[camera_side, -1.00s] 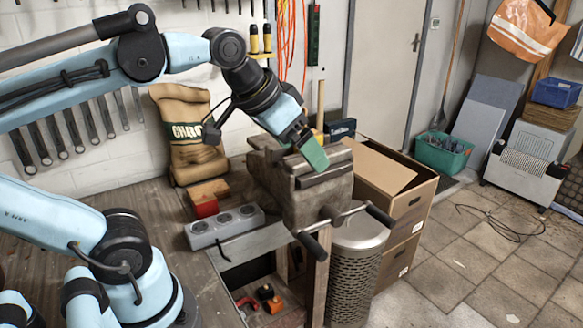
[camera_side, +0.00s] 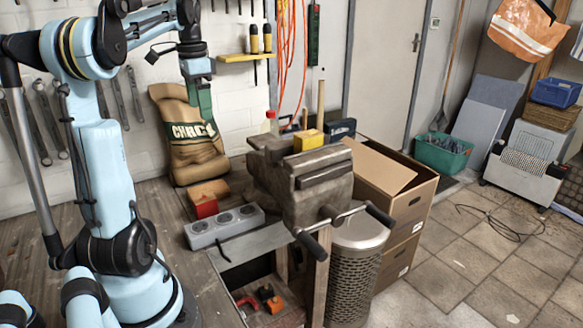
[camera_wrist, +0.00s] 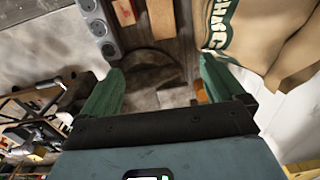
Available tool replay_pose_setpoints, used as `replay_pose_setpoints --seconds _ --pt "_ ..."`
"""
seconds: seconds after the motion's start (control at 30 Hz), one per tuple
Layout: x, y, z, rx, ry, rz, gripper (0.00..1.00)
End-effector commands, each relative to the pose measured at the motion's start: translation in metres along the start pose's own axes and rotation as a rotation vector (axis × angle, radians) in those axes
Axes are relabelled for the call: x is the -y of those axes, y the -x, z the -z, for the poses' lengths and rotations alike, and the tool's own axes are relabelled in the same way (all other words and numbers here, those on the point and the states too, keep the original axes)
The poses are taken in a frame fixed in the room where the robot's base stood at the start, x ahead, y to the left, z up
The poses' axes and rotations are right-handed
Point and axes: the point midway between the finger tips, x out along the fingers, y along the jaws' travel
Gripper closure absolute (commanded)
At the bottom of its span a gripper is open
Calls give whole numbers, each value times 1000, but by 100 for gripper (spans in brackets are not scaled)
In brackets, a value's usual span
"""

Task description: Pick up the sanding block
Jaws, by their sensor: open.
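Two small blocks, one red (camera_side: 205,208) and one brown (camera_side: 209,189), lie together on the bench by the power strip. The wrist view shows the red one (camera_wrist: 124,12) and the brown one (camera_wrist: 160,20) at its top edge. A yellow block (camera_side: 308,140) sits on top of the vise (camera_side: 300,190). I cannot tell for sure which of these is the sanding block. My gripper (camera_side: 203,114) points down in front of the sack, above the bench and apart from the blocks. In the wrist view its green fingers (camera_wrist: 162,66) are spread and empty.
A tan sack (camera_side: 190,145) stands against the wall behind my gripper. A grey power strip (camera_side: 225,226) lies in front of the blocks. A bottle (camera_side: 270,122) stands behind the vise. A cardboard box (camera_side: 395,190) is right of the vise.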

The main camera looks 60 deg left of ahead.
Motion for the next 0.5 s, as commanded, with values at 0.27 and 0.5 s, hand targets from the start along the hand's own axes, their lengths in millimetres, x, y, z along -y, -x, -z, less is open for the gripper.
replay_pose_setpoints --seconds 0.27,0.5 --pt "16 -44 -16 19 -3 -29 4" --pt "15 -97 -17 18 -2 -28 4"
